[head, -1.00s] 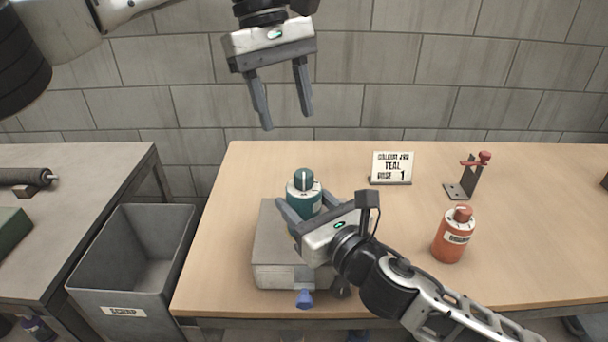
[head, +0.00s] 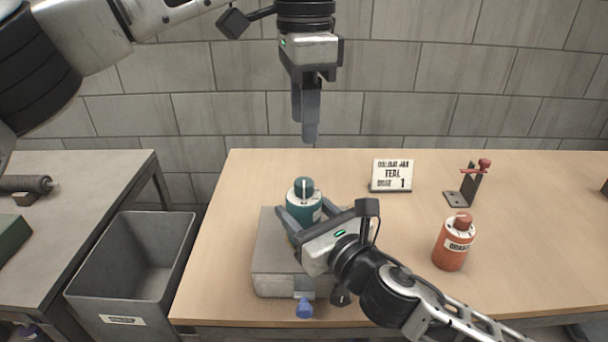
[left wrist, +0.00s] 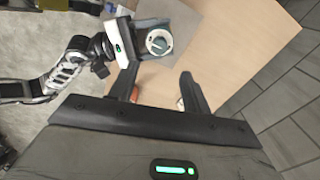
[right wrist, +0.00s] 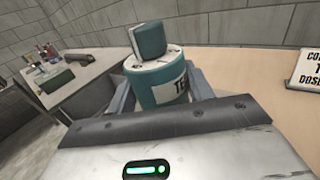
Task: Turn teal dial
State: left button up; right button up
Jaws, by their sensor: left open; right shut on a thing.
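A teal jar (head: 303,206) with a teal dial (head: 304,186) on its top stands upright by the grey box on the table. My right gripper (head: 301,220) is shut on the teal jar's body; the right wrist view shows the jar (right wrist: 163,84) between its fingers and the dial (right wrist: 149,40) above them. My left gripper (head: 309,138) is open and empty, pointing down above the jar and apart from it.
A grey box (head: 273,250) with a blue knob (head: 304,308) is at the table's front. A scrap bin (head: 97,317) is at the left.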

aim_at(304, 181)
pick_arm(q)
notch_tip(304, 181, down, 11)
jog(key=shift+r, duration=0.2)
jog(key=c, duration=1)
